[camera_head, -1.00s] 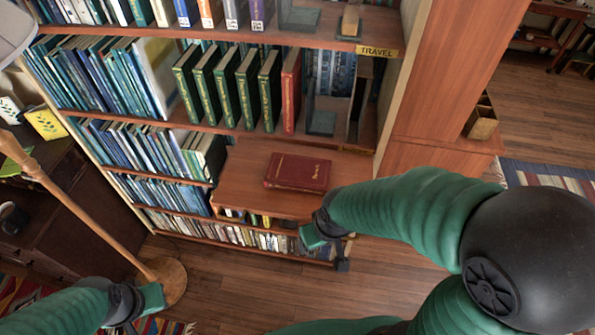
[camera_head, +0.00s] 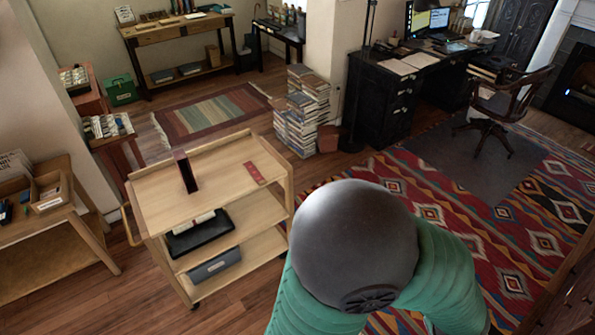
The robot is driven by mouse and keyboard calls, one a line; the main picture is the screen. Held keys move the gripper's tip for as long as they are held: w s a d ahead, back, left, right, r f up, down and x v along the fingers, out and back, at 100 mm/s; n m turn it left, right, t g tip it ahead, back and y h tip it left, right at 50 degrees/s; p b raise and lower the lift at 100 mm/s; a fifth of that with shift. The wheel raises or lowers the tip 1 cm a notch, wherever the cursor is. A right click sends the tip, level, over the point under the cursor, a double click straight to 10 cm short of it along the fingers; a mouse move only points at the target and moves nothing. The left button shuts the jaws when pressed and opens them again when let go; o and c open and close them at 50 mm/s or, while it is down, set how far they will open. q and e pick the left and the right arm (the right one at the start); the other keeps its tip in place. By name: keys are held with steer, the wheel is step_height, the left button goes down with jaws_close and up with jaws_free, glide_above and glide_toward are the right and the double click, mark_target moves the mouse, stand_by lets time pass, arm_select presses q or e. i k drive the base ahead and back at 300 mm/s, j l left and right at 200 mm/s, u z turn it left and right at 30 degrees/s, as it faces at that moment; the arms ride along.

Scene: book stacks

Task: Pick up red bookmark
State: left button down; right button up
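A flat red bookmark (camera_head: 254,172) lies on the top of a light wooden cart (camera_head: 205,190), toward its right side. A dark red book (camera_head: 186,171) stands upright on the same top, to the left of the bookmark and apart from it. Neither of my grippers is in view. Only my green-sleeved arm links and a grey rounded joint show at the bottom centre.
The cart's lower shelves hold a black tray (camera_head: 201,233) and a grey box (camera_head: 214,264). A wooden table (camera_head: 35,239) stands at the left. Stacked books (camera_head: 303,105) and a dark desk (camera_head: 385,100) stand behind. Wooden floor (camera_head: 90,300) is bare before the cart.

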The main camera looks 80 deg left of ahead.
mark_target(258, 176)
steer(key=u, duration=3.05)
steer(key=i+j+u, duration=0.2)
steer(key=i+u, duration=0.15)
steer(key=i, duration=0.6)
steer(key=i+l+u, duration=0.1)
steer(key=i+u, duration=0.25)
steer(key=i, duration=0.55)
